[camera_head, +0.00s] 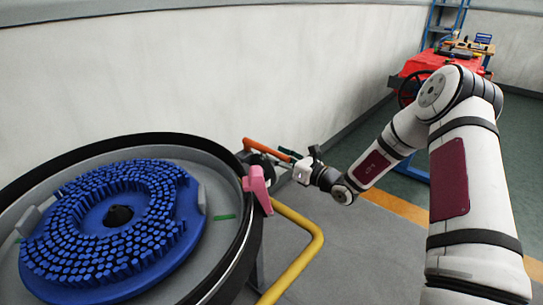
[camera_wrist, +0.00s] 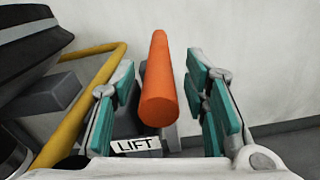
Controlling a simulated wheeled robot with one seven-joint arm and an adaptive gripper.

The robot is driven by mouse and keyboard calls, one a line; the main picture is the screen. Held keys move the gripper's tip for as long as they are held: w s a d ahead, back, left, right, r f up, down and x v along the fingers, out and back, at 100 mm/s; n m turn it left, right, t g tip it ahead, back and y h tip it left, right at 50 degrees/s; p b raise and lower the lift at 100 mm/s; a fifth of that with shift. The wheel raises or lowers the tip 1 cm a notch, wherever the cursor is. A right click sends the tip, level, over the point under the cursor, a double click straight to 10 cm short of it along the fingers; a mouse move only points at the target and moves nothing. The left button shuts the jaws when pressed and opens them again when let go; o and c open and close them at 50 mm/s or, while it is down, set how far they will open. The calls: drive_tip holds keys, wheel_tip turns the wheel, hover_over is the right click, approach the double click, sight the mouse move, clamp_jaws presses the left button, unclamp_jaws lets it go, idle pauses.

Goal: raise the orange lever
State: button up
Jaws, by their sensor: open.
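The orange lever (camera_wrist: 158,85) shows in the wrist view as a rod pointing toward the camera, above a white label reading LIFT (camera_wrist: 136,145). In the head view the lever (camera_head: 266,150) sticks out beyond the rim of the round tank. My gripper (camera_wrist: 165,100) is open, with its teal-padded fingers on either side of the lever. I see gaps between the rod and both finger pads. In the head view my gripper (camera_head: 282,158) is at the lever's right end, and its fingertips are small and partly hidden.
The round tank (camera_head: 235,170) holds a blue bristle brush (camera_head: 110,225). A pink handle (camera_head: 258,188) and a yellow rail (camera_head: 300,258) stand near my gripper. A white wall (camera_head: 200,80) runs behind. A red-covered bench (camera_head: 430,64) is at the back right.

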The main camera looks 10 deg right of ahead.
sight(272, 153)
drive_tip(key=shift+x, duration=1.5)
clamp_jaws()
